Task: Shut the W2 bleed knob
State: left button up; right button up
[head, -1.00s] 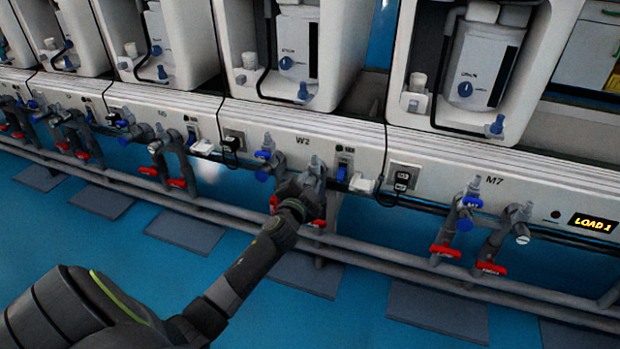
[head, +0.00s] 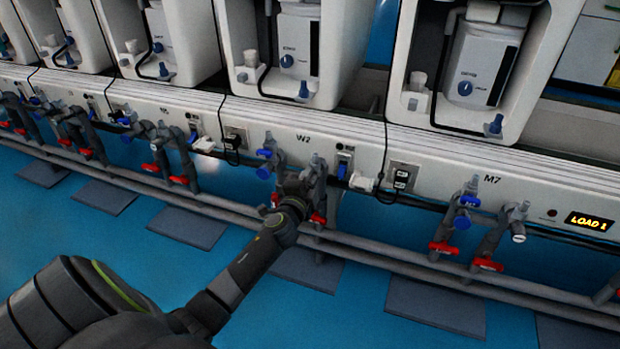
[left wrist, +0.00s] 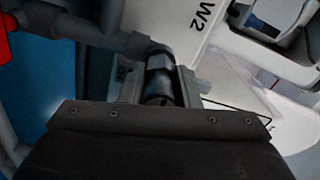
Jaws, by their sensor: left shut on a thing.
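The W2 station's white front panel (head: 325,140) is in the middle of the head view. My left gripper (head: 305,184) reaches it from below left, at the right-hand pipe fitting under the W2 label. The bleed knob there is hidden behind my gripper in the head view. In the left wrist view my left gripper (left wrist: 158,92) is shut, with its fingers on either side of the dark, round bleed knob (left wrist: 160,63). The W2 label (left wrist: 205,14) shows just beyond. My right gripper is not in view.
Blue knobs (head: 264,172) sit on the left W2 pipe, close beside my gripper. Red-handled valves (head: 318,219) hang below. A blue switch (head: 344,164) and a white plug (head: 361,182) are just right. Long grey pipes (head: 400,260) run below the panels.

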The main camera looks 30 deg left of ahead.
pick_arm(q)
jog(key=o, duration=1)
